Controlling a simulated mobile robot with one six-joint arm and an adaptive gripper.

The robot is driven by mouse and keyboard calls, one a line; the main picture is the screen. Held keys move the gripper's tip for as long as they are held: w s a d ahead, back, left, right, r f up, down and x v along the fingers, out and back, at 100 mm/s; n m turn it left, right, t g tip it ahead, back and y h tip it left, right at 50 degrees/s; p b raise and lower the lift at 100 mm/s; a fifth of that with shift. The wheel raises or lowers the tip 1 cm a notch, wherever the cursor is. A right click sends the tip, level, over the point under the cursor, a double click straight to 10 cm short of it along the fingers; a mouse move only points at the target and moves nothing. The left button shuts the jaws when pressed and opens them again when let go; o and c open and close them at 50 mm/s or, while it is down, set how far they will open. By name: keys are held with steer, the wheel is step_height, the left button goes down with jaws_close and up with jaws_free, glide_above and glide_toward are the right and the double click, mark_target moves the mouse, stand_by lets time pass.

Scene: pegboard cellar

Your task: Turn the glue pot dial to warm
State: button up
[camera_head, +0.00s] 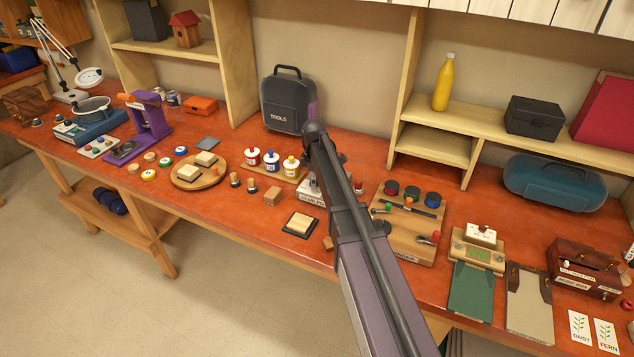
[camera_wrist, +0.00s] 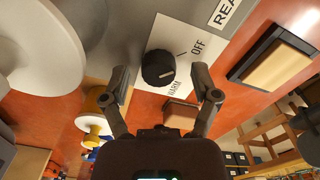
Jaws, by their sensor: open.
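The black round dial (camera_wrist: 158,68) sits on a pale grey panel (camera_wrist: 150,30) in the wrist view. OFF is printed on its right and WARM at its lower right. A light mark shows on the dial's lower right; I cannot tell exactly which label it points at. My gripper (camera_wrist: 160,82) is open, with one fingertip on each side of the dial in the picture and gaps between; no contact is visible. In the head view, my arm hides the dial and my gripper; only a pale labelled edge of the glue pot (camera_head: 312,193) shows.
Paint bottles (camera_head: 271,162) stand left of my arm. A framed pale block (camera_head: 300,225) lies in front, and a wooden board with tools (camera_head: 400,240) lies to the right. A tools case (camera_head: 289,103) stands behind. A large white round thing (camera_wrist: 40,50) fills the wrist view's left.

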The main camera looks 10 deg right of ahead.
jaws_close()
steer(key=shift+d, duration=0.5)
steer(key=shift+a, duration=0.3)
steer(key=shift+a+m, duration=0.25)
steer(key=shift+m, duration=0.15)
steer(key=m, duration=1.2)
steer(key=shift+m, duration=0.3)
steer(key=m, duration=0.4)
steer(key=shift+w, duration=0.1)
steer(key=shift+m, duration=0.4)
